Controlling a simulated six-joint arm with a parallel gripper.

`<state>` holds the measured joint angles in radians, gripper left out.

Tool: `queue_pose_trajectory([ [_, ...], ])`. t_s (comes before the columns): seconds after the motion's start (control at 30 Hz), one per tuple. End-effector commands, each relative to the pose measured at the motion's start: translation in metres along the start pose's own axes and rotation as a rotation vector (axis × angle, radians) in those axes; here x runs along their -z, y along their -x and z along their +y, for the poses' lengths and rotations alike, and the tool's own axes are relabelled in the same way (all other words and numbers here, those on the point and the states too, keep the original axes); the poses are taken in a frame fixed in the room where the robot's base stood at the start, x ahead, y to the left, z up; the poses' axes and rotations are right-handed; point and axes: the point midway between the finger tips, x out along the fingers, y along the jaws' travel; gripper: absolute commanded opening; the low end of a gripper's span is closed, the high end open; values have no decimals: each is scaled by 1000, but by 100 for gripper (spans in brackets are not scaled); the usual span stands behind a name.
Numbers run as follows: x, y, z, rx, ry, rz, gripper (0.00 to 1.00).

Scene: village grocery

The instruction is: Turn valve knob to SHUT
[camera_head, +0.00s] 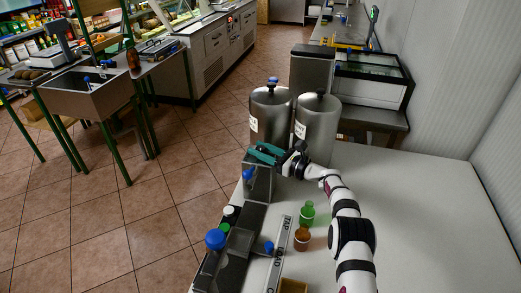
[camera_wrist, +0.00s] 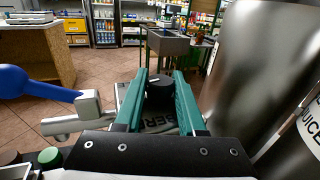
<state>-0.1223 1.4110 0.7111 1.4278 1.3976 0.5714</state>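A dark round knob (camera_wrist: 160,88) shows in the wrist view, straight ahead of my gripper. It sits above a grey plate with partly hidden lettering. My gripper (camera_wrist: 160,82) has two teal fingers set apart, with the knob between their far ends. Whether they press on it cannot be told. In the head view my gripper (camera_head: 262,153) is above a grey box (camera_head: 262,188), beside the steel tanks. The knob and any SHUT mark cannot be made out there. A blue-handled tap (camera_wrist: 40,83) is left of my gripper in the wrist view.
Two steel tanks (camera_head: 270,118) stand close behind and right of my gripper. A green bottle (camera_head: 307,215) and a brown bottle (camera_head: 302,238) stand on the white counter (camera_head: 430,220). A strip marked TAP (camera_head: 281,243) lies left of them. The counter's right side is clear.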

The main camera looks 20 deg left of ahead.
Motion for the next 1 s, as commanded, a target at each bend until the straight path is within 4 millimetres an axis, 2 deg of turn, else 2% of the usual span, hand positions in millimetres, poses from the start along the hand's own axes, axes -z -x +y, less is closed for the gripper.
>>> queue_pose_trajectory([
  [0.03, 0, 0, 0, -1, 0, 0, 10],
  [0.1, 0, 0, 0, -1, 0, 0, 0],
  [0.3, -1, -1, 0, 15, 1, -3, 0],
  [0.67, -1, -1, 1, 238, 0, -2, 0],
  [0.97, -1, 0, 0, 251, 1, -2, 0],
  [1.0, -1, 0, 0, 250, 1, -1, 45],
])
